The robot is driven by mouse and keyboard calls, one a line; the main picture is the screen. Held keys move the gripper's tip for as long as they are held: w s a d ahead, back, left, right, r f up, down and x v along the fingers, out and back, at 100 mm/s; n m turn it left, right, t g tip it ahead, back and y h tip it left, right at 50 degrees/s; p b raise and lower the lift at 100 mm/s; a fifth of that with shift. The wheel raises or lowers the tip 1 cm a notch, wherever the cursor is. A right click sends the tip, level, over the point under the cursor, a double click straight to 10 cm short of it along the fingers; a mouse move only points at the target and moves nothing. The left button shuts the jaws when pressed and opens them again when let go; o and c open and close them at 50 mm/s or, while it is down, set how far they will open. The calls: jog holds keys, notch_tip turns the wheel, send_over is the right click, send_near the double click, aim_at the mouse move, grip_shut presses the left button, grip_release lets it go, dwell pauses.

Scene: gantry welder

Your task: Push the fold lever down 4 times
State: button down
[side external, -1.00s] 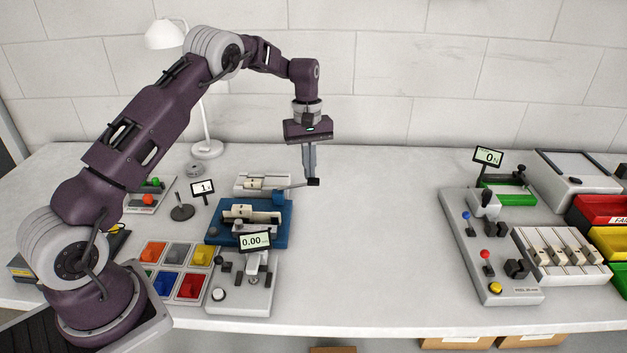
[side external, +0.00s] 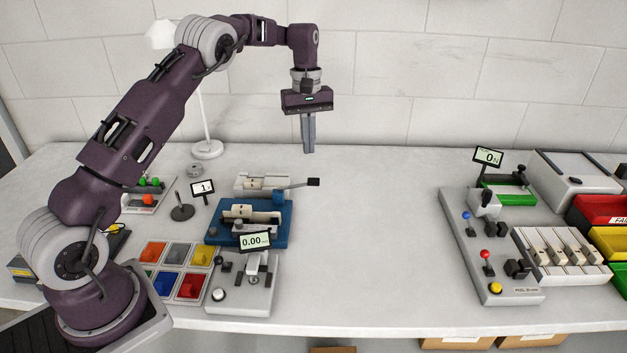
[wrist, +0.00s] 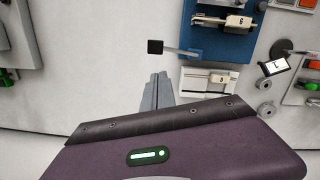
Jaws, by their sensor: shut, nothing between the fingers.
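The fold lever (side external: 298,184) is a thin grey bar with a black square knob. It reaches out to the right from the blue fixture (side external: 285,235) and the pale block behind it, and lies close to level. In the wrist view the lever's knob (wrist: 155,47) is clear of my fingers. My gripper (side external: 309,152) is shut and empty, pointing down, above and behind the knob and not touching it. The shut fingers also show in the wrist view (wrist: 157,80). A small display (side external: 202,187) beside the fixture appears to read 1.
A grey station with a 0.00 display (side external: 255,241) stands in front of the fixture, beside coloured bins (side external: 150,252). A lamp (side external: 207,150) stands behind. A button panel (side external: 495,290) and trays are at the right. The table's middle is clear.

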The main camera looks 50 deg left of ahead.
aim_at(313, 179)
jog(key=d+r, duration=0.1)
jog(key=s+d+r, duration=0.1)
jog(key=shift+s+d+r, duration=0.2)
jog(key=shift+d+r, duration=0.05)
jog(key=shift+d, duration=0.1)
jog(key=shift+s+d+f, duration=0.1)
jog(key=shift+d+f, duration=0.05)
jog(key=shift+f, duration=1.6)
jog(key=shift+s+d+f, duration=0.1)
jog(key=shift+d+f, duration=0.05)
jog(key=shift+f, duration=1.6)
jog(key=shift+f, duration=0.1)
